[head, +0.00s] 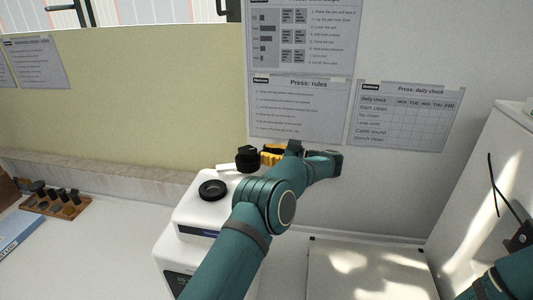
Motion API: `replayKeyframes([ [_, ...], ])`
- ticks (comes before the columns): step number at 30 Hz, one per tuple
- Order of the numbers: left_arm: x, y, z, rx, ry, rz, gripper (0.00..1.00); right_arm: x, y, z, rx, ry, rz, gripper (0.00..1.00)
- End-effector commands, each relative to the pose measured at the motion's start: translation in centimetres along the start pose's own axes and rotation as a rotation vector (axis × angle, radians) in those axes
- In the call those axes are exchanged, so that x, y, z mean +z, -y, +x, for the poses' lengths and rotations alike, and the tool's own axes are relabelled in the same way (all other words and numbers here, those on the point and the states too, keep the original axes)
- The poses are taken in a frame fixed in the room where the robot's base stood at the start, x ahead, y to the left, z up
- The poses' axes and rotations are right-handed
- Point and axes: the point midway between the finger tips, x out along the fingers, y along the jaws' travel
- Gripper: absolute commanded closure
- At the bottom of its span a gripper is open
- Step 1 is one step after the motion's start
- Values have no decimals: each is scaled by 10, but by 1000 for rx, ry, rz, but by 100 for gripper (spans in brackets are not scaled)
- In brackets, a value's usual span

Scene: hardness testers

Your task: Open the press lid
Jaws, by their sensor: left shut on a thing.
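The press (196,214) is a white machine below the back wall, with a dark display low on its front. A black ring (213,190) around a round opening sits uncovered on its top. The press lid (247,158), a black round cap with a white bar beside it, stands behind and to the right of the ring, apart from it. My left gripper (272,154), with yellow-orange parts, is shut at the lid's right side. The exact contact is too small to see clearly. My left arm hides the press's right side.
A wooden rack (55,204) with several dark pieces stands at far left, near a blue-edged sheet (20,232). A pale flat-topped unit (365,270) lies right of my left arm. A white cabinet (480,180) stands at right. Paper charts (300,107) hang on the wall.

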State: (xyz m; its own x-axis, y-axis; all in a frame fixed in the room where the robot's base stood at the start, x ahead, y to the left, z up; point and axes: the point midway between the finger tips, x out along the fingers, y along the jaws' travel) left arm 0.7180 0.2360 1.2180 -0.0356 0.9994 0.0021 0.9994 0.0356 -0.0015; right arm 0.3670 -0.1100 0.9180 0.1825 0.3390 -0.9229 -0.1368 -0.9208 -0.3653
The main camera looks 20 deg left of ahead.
Motion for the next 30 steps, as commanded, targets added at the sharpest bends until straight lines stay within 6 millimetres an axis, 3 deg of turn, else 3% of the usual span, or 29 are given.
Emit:
replayKeyframes([
  [1, 0, 2, 8, -22, -5, 2, 100, 0, 0, 0, 0, 0, 0, 53],
  [7, 0, 2, 8, -22, -5, 3, 100, 0, 0, 0, 0, 0, 0, 53],
  [8, 0, 2, 8, -22, -5, 3, 66, 0, 0, 0, 0, 0, 0, 53],
  [9, 0, 2, 8, -22, -5, 3, 52, 0, 0, 0, 0, 0, 0, 53],
  [10, 0, 2, 8, -22, -5, 2, 48, 0, 0, 0, 0, 0, 0, 53],
  [22, -1, 2, 3, -20, -7, -1, 48, 0, 0, 0, 0, 0, 0, 53],
  [30, 1, 0, -42, -9, -7, 0, 48, 0, 0, 0, 0, 0, 0, 53],
])
